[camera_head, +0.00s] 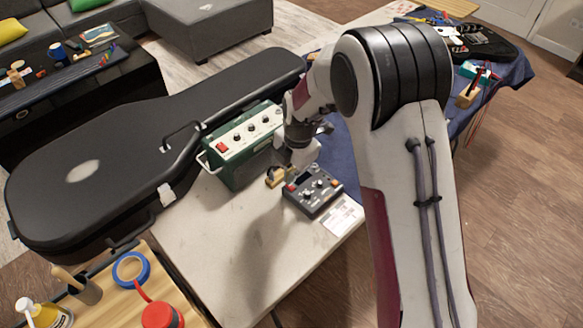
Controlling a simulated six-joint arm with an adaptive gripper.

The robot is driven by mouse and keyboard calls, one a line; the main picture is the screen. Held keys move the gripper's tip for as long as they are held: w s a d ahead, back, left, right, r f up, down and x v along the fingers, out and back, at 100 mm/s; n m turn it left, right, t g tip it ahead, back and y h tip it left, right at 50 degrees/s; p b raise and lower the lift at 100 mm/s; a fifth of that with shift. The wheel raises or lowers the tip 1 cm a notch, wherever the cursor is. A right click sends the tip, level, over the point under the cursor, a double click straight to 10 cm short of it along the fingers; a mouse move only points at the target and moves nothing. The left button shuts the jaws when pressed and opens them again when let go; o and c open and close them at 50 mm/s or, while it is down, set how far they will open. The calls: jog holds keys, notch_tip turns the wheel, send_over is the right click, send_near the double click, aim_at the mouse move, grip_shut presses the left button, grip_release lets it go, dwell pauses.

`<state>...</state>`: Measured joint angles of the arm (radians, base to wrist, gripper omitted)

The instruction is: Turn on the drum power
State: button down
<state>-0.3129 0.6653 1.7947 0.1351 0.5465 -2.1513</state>
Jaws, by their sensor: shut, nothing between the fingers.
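A small dark box with knobs and buttons (318,203), which looks like the drum unit, lies on the pale table. It has a dark display and an orange-red button at its left edge. My gripper (297,170) is shut and empty, pointing down at the back left edge of this box. I cannot tell whether it touches the box. My wrist and the gripper hide part of the box's back edge. No power switch can be made out for certain.
A green amplifier (240,170) with knobs and a red switch stands left of my gripper. A black guitar case (110,165) lies behind it. A small tan object (275,179) and a printed card (343,215) lie near the box. The table's front left (220,250) is clear.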

jog(key=shift+w+a+f, duration=0.1)
jog(key=shift+f, duration=0.7)
jog(key=shift+w+a+f, duration=0.15)
jog(key=shift+f, duration=0.2)
jog(key=shift+s+d, duration=0.6)
jog(key=shift+s, duration=0.05)
jog(key=shift+r, duration=0.15)
dwell(0.3)
jog(key=shift+r, duration=0.45)
notch_tip(320, 180, up, 13)
jog(key=s+d, duration=0.1)
jog(key=shift+s+d+f, duration=0.15)
jog(key=shift+s+d, duration=0.1)
jog(key=shift+d, duration=0.05)
